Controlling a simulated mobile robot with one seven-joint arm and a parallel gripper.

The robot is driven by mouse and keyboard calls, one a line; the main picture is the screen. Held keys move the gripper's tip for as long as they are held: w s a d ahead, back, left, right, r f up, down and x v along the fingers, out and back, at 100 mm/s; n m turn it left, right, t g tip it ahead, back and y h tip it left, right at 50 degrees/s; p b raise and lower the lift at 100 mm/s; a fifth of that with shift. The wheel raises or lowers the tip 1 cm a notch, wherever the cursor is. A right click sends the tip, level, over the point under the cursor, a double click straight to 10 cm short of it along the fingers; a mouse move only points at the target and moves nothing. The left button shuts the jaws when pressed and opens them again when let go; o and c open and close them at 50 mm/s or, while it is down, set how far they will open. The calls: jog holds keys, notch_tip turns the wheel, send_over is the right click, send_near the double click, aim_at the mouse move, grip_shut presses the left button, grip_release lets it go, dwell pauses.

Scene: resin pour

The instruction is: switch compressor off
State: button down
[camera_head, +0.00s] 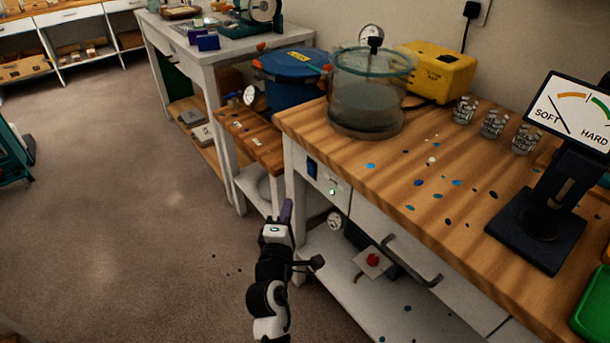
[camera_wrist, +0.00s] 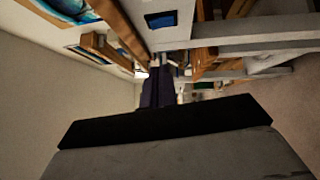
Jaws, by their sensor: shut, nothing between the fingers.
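A dark blue rocker switch (camera_head: 312,168) sits on the white front panel of the wooden-topped bench, with a small lit green lamp (camera_head: 332,191) beside it. The blue switch also shows near the top of the wrist view (camera_wrist: 161,20). No compressor is labelled; a dark machine (camera_head: 357,237) with a round gauge (camera_head: 335,221) is on the lower shelf, largely hidden. A red button (camera_head: 373,259) on a pale plate is in front of it. My gripper (camera_head: 286,210) is shut and empty, its purple fingers left of and below the switch in the picture, apparently apart from it.
On the bench (camera_head: 400,185) stand a glass chamber (camera_head: 368,95), a yellow case (camera_head: 437,72), several clear cups and a hardness gauge (camera_head: 570,115). A blue pot (camera_head: 290,75) stands on the lower table behind. A drawer handle (camera_head: 412,262) juts out.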

jog(key=p, duration=0.2)
send_near(308, 165)
jog(key=w+a, duration=0.3)
jog(key=shift+w+d+r+p, duration=0.1)
jog(key=shift+w+d+p, duration=0.35)
jog(key=shift+w+d, duration=0.4)
jog(key=shift+w+d+r+p, duration=0.1)
jog(key=shift+w+d+p, duration=0.4)
jog(key=shift+d, duration=0.6)
jog(key=shift+w+d+r+p, duration=0.15)
jog(key=shift+r+p, duration=0.1)
jog(key=shift+p, duration=0.5)
jog(key=shift+f, duration=0.2)
